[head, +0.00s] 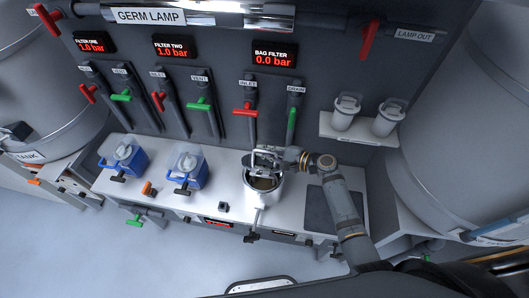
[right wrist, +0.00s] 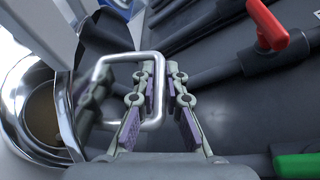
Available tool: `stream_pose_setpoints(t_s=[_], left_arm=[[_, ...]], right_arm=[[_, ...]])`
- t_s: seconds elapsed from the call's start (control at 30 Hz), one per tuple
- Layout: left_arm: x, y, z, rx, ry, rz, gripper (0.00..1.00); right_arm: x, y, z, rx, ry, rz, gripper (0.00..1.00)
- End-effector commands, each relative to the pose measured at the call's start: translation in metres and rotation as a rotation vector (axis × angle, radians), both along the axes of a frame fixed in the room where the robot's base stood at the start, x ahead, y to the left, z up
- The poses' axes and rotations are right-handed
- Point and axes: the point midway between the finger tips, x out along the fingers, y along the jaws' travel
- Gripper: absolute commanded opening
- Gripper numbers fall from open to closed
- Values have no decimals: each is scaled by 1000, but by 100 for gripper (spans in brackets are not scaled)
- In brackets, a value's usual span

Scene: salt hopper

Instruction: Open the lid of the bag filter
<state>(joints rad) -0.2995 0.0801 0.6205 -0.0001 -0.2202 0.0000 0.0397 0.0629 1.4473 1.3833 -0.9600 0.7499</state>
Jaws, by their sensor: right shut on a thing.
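The bag filter (head: 264,199) is a round steel pot on the white bench, under the gauge reading 0.0 bar. Its lid (head: 263,161) is tipped up at the back of the pot, and the brownish inside shows below it. In the right wrist view the shiny lid (right wrist: 66,112) stands tilted beside the open mouth, with a steel loop handle (right wrist: 101,66). My right gripper (head: 281,158) is at the lid, shut on one side of the handle; its fingers (right wrist: 160,88) show up close. My left gripper is not in view.
A red inlet lever (head: 245,110) and a green drain lever (head: 291,127) are on the panel behind. Two blue-and-white jugs (head: 123,157) stand to the left on the bench. A shelf (head: 358,136) with two white canisters is at the right.

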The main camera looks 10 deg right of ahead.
Motion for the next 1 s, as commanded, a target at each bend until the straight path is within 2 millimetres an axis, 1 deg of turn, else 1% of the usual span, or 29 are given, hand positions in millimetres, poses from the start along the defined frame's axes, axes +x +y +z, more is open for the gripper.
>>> stream_pose_setpoints(t_s=[0.03, 0.23, 0.27, 0.4, 0.43, 0.67, 0.77, 0.87, 1.0], left_arm=[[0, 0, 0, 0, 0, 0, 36], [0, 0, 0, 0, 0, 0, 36], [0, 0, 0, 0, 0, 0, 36], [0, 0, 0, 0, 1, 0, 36], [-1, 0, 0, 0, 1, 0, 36], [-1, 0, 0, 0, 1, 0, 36], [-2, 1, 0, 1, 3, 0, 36], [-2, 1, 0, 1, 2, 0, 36], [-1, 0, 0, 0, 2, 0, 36]], right_arm=[[2, -1, 2, 0, -6, -4, 0], [2, -1, 2, 0, -5, -4, 0], [2, -1, 2, 0, -5, -4, 13], [1, 0, 2, 0, -4, -3, 32], [1, 0, 1, 0, -3, -2, 34], [0, 0, 0, -1, -1, -1, 34], [-2, -4, 1, -1, -1, -2, 34], [-11, -17, 4, -4, 0, -2, 34], [-31, -45, 12, -8, 0, 0, 34]])
